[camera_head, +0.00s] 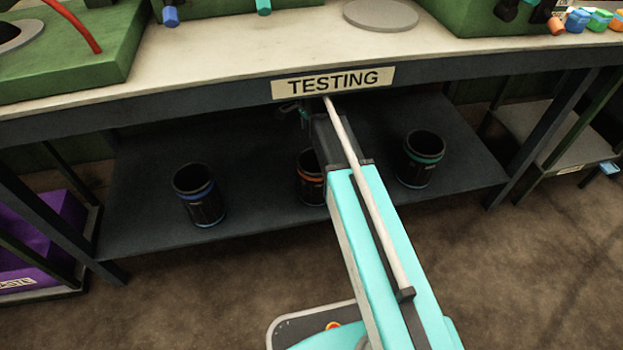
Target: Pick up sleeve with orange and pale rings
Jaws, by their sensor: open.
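The sleeve with the orange ring (309,186) is a dark, upright cylinder with an open top on the lower shelf, near the middle. My arm hides its right side, and I cannot make out a pale ring clearly. My gripper (296,110) shows only in small part beside the end of my arm, just under the tabletop edge. It is open, and it appears above and behind the orange-ringed sleeve in the picture, apart from it.
A blue-ringed sleeve (199,196) stands left and a teal-ringed sleeve (421,160) right on the dark lower shelf (255,210). The tabletop (220,70) with its TESTING sign (333,82) overhangs the shelf. A purple bin (40,240) is at the far left.

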